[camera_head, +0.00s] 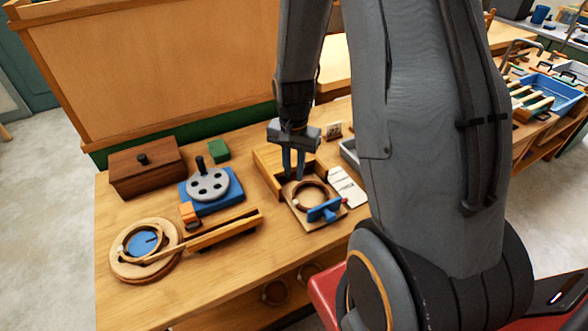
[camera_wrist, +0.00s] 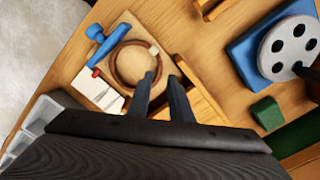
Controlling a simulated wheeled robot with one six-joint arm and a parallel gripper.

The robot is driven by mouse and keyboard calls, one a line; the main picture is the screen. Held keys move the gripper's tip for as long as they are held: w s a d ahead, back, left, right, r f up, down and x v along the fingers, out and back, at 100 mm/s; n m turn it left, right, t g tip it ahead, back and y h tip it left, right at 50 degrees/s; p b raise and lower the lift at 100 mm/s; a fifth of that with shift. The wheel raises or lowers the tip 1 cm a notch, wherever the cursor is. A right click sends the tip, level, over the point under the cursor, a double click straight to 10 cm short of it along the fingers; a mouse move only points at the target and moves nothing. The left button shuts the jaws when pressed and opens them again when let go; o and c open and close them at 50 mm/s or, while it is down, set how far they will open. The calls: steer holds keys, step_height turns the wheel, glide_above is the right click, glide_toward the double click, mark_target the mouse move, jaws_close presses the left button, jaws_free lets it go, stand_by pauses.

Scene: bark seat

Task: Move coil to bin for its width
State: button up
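A dark brown coil (camera_head: 309,184) lies as a ring on a wooden board (camera_head: 295,213) fitted with a blue clamp (camera_head: 325,210). The coil (camera_wrist: 116,66) also shows in the wrist view, with a small pale tag on its rim. My gripper (camera_head: 293,176) is open and empty, pointing down near the coil's far edge. In the wrist view its two fingers (camera_wrist: 163,77) are apart, with the left fingertip close to the coil's rim; I cannot tell their height above it. A wooden tray (camera_head: 268,172) stands behind the board. A grey bin (camera_head: 349,154) is partly hidden by my arm; several grey compartments (camera_wrist: 38,118) show in the wrist view.
A white card (camera_head: 347,187) lies right of the board. A blue base with a grey holed disc (camera_head: 208,186), a dark wooden box (camera_head: 147,168) and a green block (camera_head: 219,150) stand left. A round wooden stand (camera_head: 122,268) sits front left. Bare tabletop lies along the front.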

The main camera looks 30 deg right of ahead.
mark_target(294, 192)
stand_by(0.3)
steer(key=shift+f+p, duration=0.85)
steer(key=shift+f, duration=3.1)
jaws_close()
